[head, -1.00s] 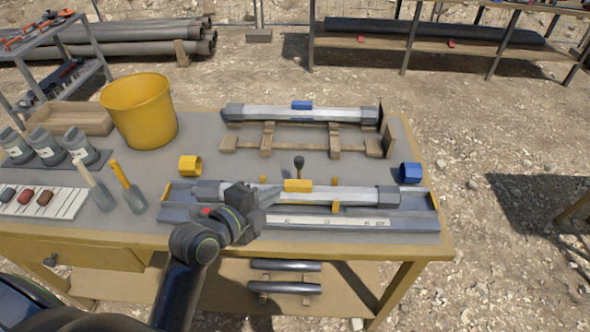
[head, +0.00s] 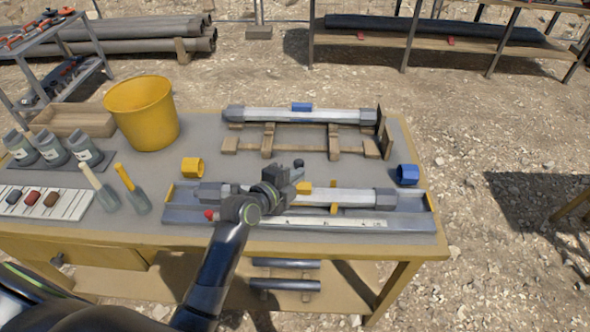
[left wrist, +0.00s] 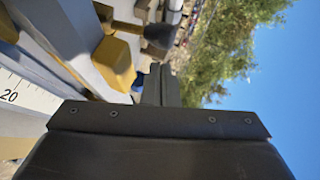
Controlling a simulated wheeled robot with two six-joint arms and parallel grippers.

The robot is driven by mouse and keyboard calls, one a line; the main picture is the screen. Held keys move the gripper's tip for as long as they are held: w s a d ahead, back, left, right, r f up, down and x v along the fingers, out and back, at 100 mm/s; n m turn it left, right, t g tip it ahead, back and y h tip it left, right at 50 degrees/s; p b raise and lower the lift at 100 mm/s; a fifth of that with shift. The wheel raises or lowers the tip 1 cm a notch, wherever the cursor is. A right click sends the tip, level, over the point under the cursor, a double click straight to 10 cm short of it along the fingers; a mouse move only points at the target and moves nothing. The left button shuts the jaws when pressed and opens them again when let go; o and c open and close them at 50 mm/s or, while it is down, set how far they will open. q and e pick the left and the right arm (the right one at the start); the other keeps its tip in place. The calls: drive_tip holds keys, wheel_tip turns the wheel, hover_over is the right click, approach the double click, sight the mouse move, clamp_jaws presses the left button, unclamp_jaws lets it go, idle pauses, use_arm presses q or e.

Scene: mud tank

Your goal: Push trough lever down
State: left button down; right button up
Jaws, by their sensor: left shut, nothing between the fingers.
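The trough (head: 400,226) lies along the front of the workbench with a pale grey-capped pipe (head: 350,195) in it. The trough lever's dark round knob (head: 299,163) shows just behind the pipe, beside my left gripper (head: 292,174). My left gripper is shut and empty, above the pipe near a yellow block (head: 304,187). The lever's base is hidden in the head view. My right gripper is not in view.
A second pipe (head: 270,114) rests on wooden supports behind. A yellow ring (head: 192,167) and a blue ring (head: 407,174) stand on the bench. A yellow bucket (head: 142,113), jars and trowels crowd the left side. The bench between the pipes is mostly clear.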

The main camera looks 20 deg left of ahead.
sight(295, 164)
use_arm(q)
drive_tip(key=shift+w+a+f, duration=0.25)
drive_tip(key=shift+w+a, duration=0.1)
drive_tip(key=shift+w, duration=0.3)
drive_tip(key=shift+r+p, duration=0.1)
drive_tip(key=shift+p, duration=0.2)
drive_tip(key=shift+w+a+r+g+p, duration=0.1)
drive_tip(key=shift+w+r+g+p, duration=0.1)
drive_tip(key=shift+w+g+p, duration=0.15)
drive_tip(key=g+p, duration=0.1)
drive_tip(key=w+n+p, duration=0.1)
drive_tip(key=shift+w+a+r+g+p, duration=0.25)
drive_tip(key=shift+r+g+p, duration=0.1)
drive_tip(key=shift+r+p, duration=0.05)
drive_tip(key=shift+w+a+n+g+p, duration=0.2)
drive_tip(key=shift+w+n+g+p, duration=0.1)
drive_tip(key=shift+w+g+p, duration=0.35)
drive_tip(key=shift+w+a+f+g, duration=0.15)
drive_tip(key=shift+w+g, duration=0.3)
drive_tip(key=shift+w+a+f+n+g+h+b, duration=0.2)
drive_tip(key=shift+w+f+n+g+b, duration=0.25)
drive_tip(key=shift+w+g, duration=0.3)
drive_tip(key=shift+w+a+f+n+g+h+b, duration=0.2)
drive_tip(key=shift+w+f+n+g+b, duration=0.1)
drive_tip(key=shift+w+g+b, duration=0.4)
drive_tip(key=shift+w+a+f+n+g+h+b, duration=0.1)
drive_tip(key=shift+w+a+f+n+g+b, duration=0.1)
drive_tip(key=shift+w+f+n+g+b, duration=0.4)
